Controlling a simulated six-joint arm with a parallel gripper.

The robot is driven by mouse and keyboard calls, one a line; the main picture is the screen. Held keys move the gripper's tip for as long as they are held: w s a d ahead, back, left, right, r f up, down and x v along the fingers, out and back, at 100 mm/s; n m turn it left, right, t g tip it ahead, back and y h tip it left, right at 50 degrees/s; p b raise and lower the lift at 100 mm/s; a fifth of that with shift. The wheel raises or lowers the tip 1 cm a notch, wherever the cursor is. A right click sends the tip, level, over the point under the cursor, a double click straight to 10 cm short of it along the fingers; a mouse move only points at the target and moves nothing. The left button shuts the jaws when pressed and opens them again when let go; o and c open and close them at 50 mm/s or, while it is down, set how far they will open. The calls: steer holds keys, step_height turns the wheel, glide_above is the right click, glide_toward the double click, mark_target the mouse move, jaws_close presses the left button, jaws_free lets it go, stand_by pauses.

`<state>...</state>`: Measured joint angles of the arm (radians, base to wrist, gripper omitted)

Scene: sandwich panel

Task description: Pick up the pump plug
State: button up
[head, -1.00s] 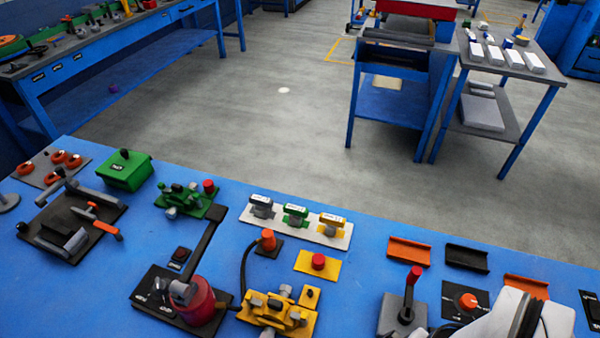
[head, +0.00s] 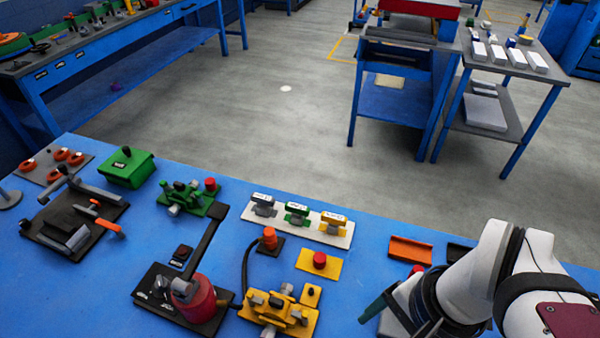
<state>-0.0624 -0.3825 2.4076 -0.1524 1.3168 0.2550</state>
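An orange plug (head: 269,238), which I take for the pump plug, stands upright in a small black base on the blue bench. A black cable (head: 245,262) runs from it down toward the red pump-like unit (head: 197,302) and the yellow valve block (head: 280,312). The cable's lower end is partly hidden. My arm is at the lower right. A dark green tip (head: 373,308) at its left end appears to be my gripper, well right of and nearer than the plug, not touching it. Its fingers cannot be made out.
A yellow plate with a red button (head: 319,261) lies just right of the plug. A white strip with three labelled handles (head: 298,226) is behind it. My arm covers much of the red-knobbed lever (head: 416,269). An orange bracket (head: 410,251) stands behind. Bare blue bench lies right of the yellow block.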

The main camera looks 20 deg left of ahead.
steer(key=w+a+f+m+y, duration=0.1)
steer(key=w+a+m, duration=0.4)
steer(key=w+a, duration=0.7)
steer(key=m+y, duration=0.1)
steer(key=m, duration=0.5)
glide_toward(273, 232)
steer(key=x, duration=1.2)
steer(key=shift+a+f, duration=0.2)
steer(key=shift+f, duration=0.1)
jaws_close()
